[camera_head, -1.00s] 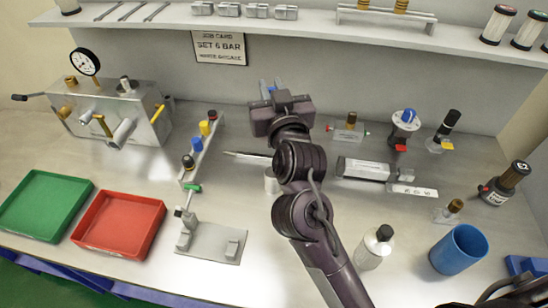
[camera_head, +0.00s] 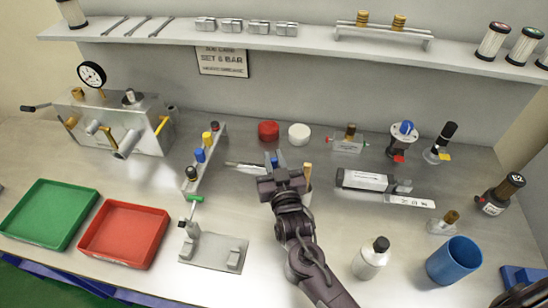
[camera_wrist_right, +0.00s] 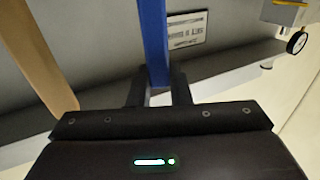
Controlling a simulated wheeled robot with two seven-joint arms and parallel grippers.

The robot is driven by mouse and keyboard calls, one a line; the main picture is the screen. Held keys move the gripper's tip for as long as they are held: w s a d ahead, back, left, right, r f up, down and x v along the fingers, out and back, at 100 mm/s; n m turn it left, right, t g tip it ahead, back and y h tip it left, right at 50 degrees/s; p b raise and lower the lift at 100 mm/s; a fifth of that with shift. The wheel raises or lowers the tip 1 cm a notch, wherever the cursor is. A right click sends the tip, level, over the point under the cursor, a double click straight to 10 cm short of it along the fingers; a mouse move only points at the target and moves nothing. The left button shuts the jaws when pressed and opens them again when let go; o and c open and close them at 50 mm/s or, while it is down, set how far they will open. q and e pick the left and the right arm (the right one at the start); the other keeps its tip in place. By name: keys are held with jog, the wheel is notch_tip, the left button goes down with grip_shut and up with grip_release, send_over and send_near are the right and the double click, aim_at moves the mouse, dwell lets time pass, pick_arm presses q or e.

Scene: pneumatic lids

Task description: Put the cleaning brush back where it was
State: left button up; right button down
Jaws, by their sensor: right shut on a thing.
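My right gripper (camera_head: 276,163) is in the middle of the bench, its fingers pointing toward the back. It is shut on a narrow blue handle (camera_wrist_right: 154,40), which stands between the fingers in the right wrist view. I take this to be the cleaning brush; its bristle end is hidden. A tan wooden handle (camera_head: 308,170) stands just right of the gripper and also shows at the left of the wrist view (camera_wrist_right: 35,50). The cup around it is mostly hidden behind my gripper and arm. My left gripper is not in view.
Red (camera_head: 268,131) and white (camera_head: 299,134) round lids sit behind the gripper. A valve strip (camera_head: 203,158) and a clamp stand (camera_head: 215,250) are to the left. A grey cylinder (camera_head: 363,181), white bottle (camera_head: 371,259) and blue cup (camera_head: 455,262) are to the right.

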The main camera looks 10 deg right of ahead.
jog(key=c, duration=1.3)
grip_release()
jog(key=shift+f, duration=0.1)
jog(key=shift+c, duration=0.2)
jog(key=shift+s, duration=0.15)
jog(key=s+b, duration=0.3)
jog(key=s, duration=0.8)
jog(key=shift+s+b, duration=0.3)
jog(key=shift+s, duration=0.1)
